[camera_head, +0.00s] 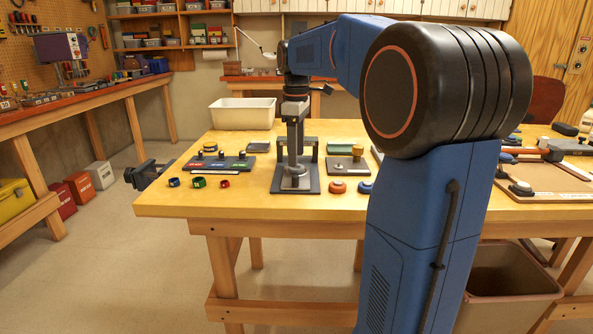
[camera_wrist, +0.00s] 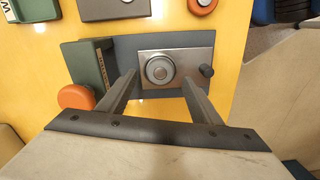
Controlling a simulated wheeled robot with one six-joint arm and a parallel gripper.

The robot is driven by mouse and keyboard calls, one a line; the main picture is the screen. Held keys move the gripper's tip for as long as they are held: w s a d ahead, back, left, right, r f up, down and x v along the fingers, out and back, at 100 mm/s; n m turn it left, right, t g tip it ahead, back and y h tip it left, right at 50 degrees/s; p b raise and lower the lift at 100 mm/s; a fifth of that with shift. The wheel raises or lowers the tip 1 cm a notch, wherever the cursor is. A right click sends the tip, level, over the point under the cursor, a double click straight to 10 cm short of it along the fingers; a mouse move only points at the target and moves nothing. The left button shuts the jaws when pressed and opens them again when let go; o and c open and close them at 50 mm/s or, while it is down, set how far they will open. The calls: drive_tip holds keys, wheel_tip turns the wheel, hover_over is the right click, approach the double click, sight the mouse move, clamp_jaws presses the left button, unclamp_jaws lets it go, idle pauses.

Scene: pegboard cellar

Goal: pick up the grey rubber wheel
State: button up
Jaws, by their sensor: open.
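The grey rubber wheel (camera_wrist: 159,71) appears as a round grey disc with a paler centre, lying on a metal plate (camera_wrist: 192,53) on a dark base. In the head view the wheel (camera_head: 295,183) is small and partly hidden behind my fingers. My gripper (camera_head: 294,166) points straight down over it. In the wrist view my gripper (camera_wrist: 160,80) is open, with one finger on each side of the wheel and nothing held. I cannot tell whether the fingers touch it.
A black knob (camera_wrist: 207,71) stands beside the wheel on the right. A green block (camera_wrist: 91,65) and an orange disc (camera_wrist: 77,97) are close on the left. A white bin (camera_head: 243,115) stands behind.

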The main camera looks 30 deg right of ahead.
sight(296, 169)
drive_tip(key=shift+f, duration=1.6)
drive_tip(key=c, duration=1.2)
drive_tip(key=shift+c, duration=0.2)
drive_tip(key=shift+r, duration=0.1)
